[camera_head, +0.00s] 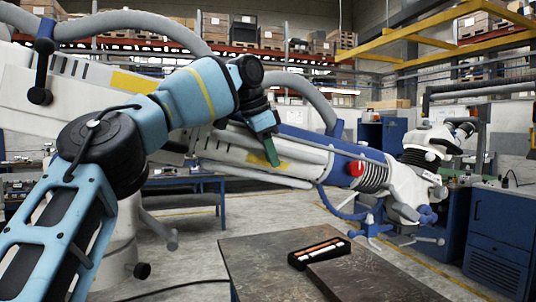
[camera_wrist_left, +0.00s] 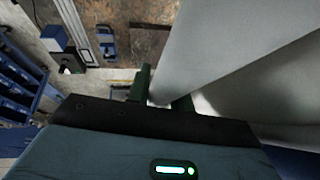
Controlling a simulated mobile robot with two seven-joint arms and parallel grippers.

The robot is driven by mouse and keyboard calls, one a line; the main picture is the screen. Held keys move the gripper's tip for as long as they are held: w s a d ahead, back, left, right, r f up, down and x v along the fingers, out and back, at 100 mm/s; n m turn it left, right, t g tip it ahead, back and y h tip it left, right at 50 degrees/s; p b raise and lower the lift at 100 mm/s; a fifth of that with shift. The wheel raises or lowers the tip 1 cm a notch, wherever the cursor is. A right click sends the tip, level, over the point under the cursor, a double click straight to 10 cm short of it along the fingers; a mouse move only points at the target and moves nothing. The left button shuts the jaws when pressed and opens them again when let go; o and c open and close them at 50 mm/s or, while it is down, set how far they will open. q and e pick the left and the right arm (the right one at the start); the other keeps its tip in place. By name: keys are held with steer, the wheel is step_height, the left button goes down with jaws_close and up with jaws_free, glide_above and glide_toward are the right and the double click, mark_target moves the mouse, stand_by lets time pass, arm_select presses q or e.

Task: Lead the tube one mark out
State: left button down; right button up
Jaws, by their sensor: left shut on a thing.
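The long microscope arm slants down to the right across the head view. Its pale tube (camera_head: 305,152) runs beyond my left gripper toward a blue collar with a red knob (camera_head: 356,168). My left gripper (camera_head: 272,155), with green fingers, is at the tube's middle stretch and shut on it. In the left wrist view the green fingertips (camera_wrist_left: 161,95) stand at the near end of a pale grey tube (camera_wrist_left: 225,45); the contact is partly hidden by the gripper body. Dark marks (camera_head: 75,68) show on the white housing at the left. My right gripper is not in view.
A dark table (camera_head: 240,262) stands below, with a black tray (camera_head: 320,251) of pale sticks and a flat slab (camera_head: 375,278). A white microscope head (camera_head: 430,150) is at the right near blue cabinets (camera_head: 500,235). Grey hoses (camera_head: 135,20) arch over the arm.

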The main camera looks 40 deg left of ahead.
arm_select(q)
steer(key=shift+w+d+f, duration=0.2)
steer(key=shift+w+d, duration=0.2)
steer(key=shift+w, duration=0.3)
steer(key=shift+w+d, duration=0.25)
steer(key=shift+w, duration=0.25)
steer(key=c, duration=1.3)
jaws_free()
steer(key=shift+s, duration=0.15)
steer(key=shift+o, duration=0.2)
steer(key=shift+a, duration=0.1)
